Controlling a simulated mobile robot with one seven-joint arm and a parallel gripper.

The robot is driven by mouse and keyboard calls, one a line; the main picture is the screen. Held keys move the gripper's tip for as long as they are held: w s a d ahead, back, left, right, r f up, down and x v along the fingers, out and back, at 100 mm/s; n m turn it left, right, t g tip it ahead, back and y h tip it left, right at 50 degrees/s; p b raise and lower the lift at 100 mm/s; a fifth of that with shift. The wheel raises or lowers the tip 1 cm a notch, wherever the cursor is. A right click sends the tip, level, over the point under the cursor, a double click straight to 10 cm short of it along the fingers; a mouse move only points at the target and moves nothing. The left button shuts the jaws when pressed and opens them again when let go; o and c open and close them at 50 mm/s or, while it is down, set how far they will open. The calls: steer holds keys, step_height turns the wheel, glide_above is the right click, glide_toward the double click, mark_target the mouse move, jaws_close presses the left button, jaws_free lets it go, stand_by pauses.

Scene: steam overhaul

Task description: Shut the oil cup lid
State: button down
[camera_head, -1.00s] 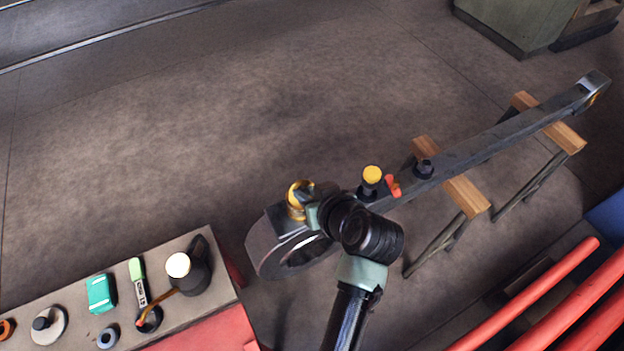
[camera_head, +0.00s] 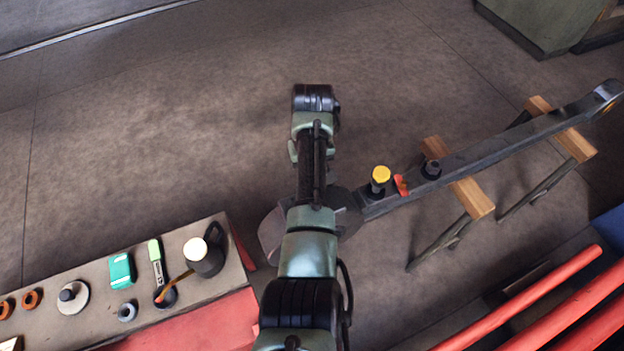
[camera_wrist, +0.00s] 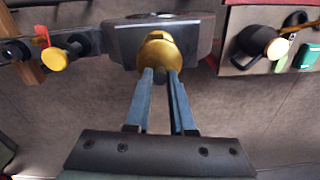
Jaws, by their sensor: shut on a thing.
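The brass oil cup (camera_wrist: 158,46) stands on the big end of a long steel rod and shows at the top middle of the wrist view. Its rounded brass lid faces my camera. My gripper (camera_wrist: 160,73) reaches it from below in that view, with the two blue-grey fingers drawn close together at the lid's near edge, shut on the lid. A small dark part shows between the fingers. The exact contact is hard to see. In the head view my arm hides both the oil cup and my gripper.
The rod (camera_head: 480,153) lies across wooden-topped trestles (camera_head: 470,197). A bench (camera_head: 205,287) at lower left carries a dark oil can (camera_head: 207,258) and small parts. Red pipes (camera_head: 540,305) run at lower right.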

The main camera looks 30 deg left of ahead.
steer(key=shift+w+a+f+h+b, duration=0.15)
steer(key=shift+f+h+b, duration=0.1)
steer(key=shift+h+b, duration=0.2)
steer(key=shift+g, duration=0.4)
steer(key=c, duration=0.8)
jaws_free()
steer(key=shift+o, duration=0.2)
step_height(320, 180, up, 13)
steer(key=shift+w+a+p, duration=0.35)
steer(key=shift+a+p, duration=0.05)
steer(key=shift+p, duration=0.05)
steer(key=shift+f, duration=0.1)
